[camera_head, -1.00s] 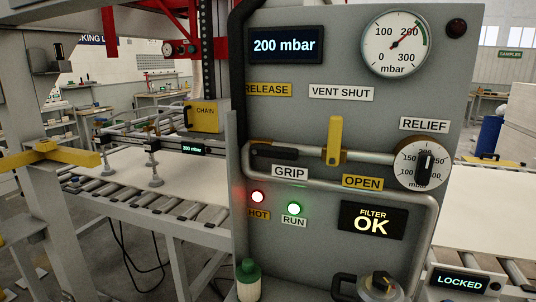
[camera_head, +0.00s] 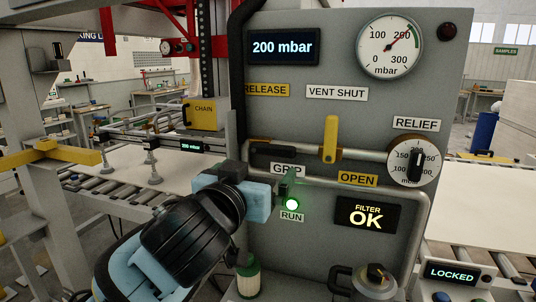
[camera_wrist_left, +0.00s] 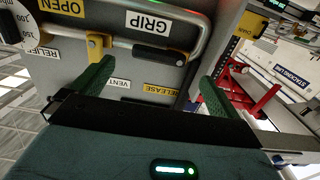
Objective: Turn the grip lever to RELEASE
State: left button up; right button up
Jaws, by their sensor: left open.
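The grip lever (camera_head: 272,153) is a dark handle lying level on the grey panel. RELEASE (camera_head: 265,90) is above it and the GRIP label (camera_head: 286,169) is below it. My left gripper (camera_head: 262,176) is in front of the panel, just below the lever, and partly covers the GRIP label. In the left wrist view, which shows the panel upside down, the dark lever (camera_wrist_left: 158,54) lies beyond and between the two spread green fingers (camera_wrist_left: 153,82). The left gripper is open and nothing shows between the fingers. The right gripper is not in view.
A yellow vent handle (camera_head: 330,139) stands upright right of the lever, by a horizontal pipe. The RELIEF dial (camera_head: 414,160) is further right. A green-capped bottle (camera_head: 247,277) and a knobbed fitting (camera_head: 376,280) are low on the panel. A roller conveyor lies behind at left.

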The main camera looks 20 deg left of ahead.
aim_at(271, 151)
pick_arm(q)
jog(key=shift+w+d+r, duration=0.1)
jog(key=shift+w+r, duration=0.05)
jog(key=shift+w, duration=1.15)
jog(key=shift+w+a+r, duration=0.1)
jog(key=shift+w+r, duration=0.1)
jog(key=shift+w, duration=1.05)
jog(key=shift+w+d+r, duration=0.1)
jog(key=shift+w+r, duration=0.05)
jog(key=shift+w, duration=1.15)
